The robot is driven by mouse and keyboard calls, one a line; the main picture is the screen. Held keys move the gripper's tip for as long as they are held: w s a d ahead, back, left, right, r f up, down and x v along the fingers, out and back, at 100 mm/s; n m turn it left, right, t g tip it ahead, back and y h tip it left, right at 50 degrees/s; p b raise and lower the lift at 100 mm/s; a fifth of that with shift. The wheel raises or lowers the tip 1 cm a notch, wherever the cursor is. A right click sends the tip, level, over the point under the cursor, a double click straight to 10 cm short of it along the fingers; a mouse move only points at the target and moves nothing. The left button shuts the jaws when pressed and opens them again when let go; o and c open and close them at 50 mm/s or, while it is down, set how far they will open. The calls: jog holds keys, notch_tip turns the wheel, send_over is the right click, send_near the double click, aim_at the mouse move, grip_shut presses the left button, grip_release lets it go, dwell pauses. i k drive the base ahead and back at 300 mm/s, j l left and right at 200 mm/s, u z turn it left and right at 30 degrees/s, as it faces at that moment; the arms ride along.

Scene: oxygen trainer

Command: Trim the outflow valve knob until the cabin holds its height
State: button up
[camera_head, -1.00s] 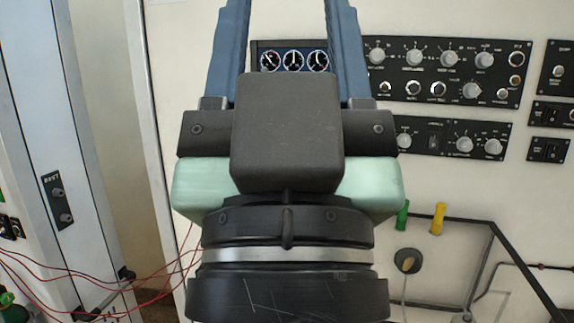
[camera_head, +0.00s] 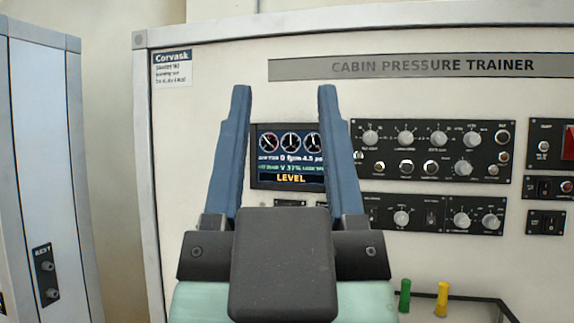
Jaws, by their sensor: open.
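My gripper (camera_head: 284,90) is open, its two blue fingers pointing up with nothing between them in the picture. Between the fingers I see the display (camera_head: 290,155) on the trainer panel, with three round gauges, a line reading 0 fpm and about 4.5 psi, a valve figure near 37%, and LEVEL in yellow. Grey knobs stand on the upper black panel (camera_head: 432,178) and the lower black panel (camera_head: 440,228), right of my gripper. The labels are too small to tell which is the outflow valve knob. My gripper hides part of the lower panel's left side.
The white trainer cabinet (camera_head: 215,120) fills the back. Small switch panels (camera_head: 548,188) sit at the far right. Green (camera_head: 405,295) and yellow (camera_head: 442,300) handles stand low on the right. A pale locker (camera_head: 55,150) stands at left.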

aim_at(462, 167)
jog(key=i+j+z, duration=0.15)
jog(key=z, duration=0.25)
jog(key=i+j+z, duration=0.2)
jog(key=z, duration=0.25)
jog(key=i+j+z, duration=0.25)
jog(key=z, duration=0.15)
